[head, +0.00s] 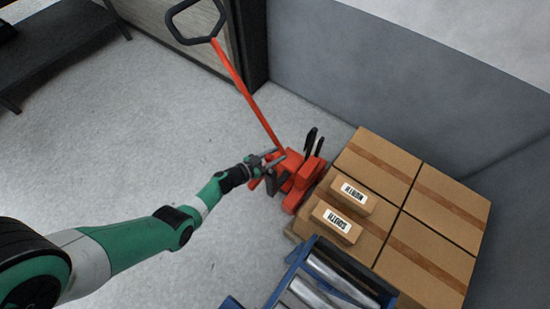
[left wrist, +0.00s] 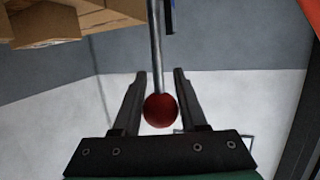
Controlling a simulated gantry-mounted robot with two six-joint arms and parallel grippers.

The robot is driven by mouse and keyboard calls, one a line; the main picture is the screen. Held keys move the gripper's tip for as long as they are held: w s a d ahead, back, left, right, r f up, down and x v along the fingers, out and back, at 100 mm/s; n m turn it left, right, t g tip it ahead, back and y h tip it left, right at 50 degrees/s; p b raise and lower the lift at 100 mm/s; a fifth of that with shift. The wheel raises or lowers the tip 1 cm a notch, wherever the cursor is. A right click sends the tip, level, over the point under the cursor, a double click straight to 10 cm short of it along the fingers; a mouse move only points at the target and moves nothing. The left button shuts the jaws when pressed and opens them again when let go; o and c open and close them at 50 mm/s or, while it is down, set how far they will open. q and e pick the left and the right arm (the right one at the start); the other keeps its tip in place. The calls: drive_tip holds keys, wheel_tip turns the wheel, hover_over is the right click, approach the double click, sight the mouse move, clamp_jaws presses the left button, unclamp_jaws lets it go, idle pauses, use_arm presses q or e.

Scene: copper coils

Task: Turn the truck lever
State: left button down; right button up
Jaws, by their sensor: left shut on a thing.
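The red pallet truck (head: 308,178) stands beside the stacked boxes, with its long red tiller (head: 245,92) leaning up to a black loop handle (head: 170,22). The truck lever (left wrist: 156,45) shows in the left wrist view as a thin metal rod with a red ball knob (left wrist: 160,111) at its end. My left gripper (head: 272,157) reaches the truck's near side, at the foot of the tiller. In the left wrist view its fingers (left wrist: 157,82) are on both sides of the lever, shut on it near the knob. In the head view the gripper hides the lever. My right gripper is out of view.
Cardboard boxes (head: 380,160) lie right of the truck, with two small labelled boxes, NORTH (head: 351,194) and SOUTH (head: 337,222), on top. A blue-framed roller stand (head: 328,272) is at the bottom. A grey wall (head: 370,65) rises behind. The floor (head: 110,130) at left is clear.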

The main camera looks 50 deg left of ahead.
use_arm(q)
drive_tip(key=shift+f, duration=0.4)
drive_tip(key=c, duration=0.6)
unclamp_jaws()
drive_tip(key=shift+o, duration=0.7)
drive_tip(key=shift+r, duration=0.2)
drive_tip(key=p+v, duration=0.7)
drive_tip(key=v, duration=0.4)
drive_tip(key=shift+s, duration=0.2)
drive_tip(key=shift+r, duration=0.1)
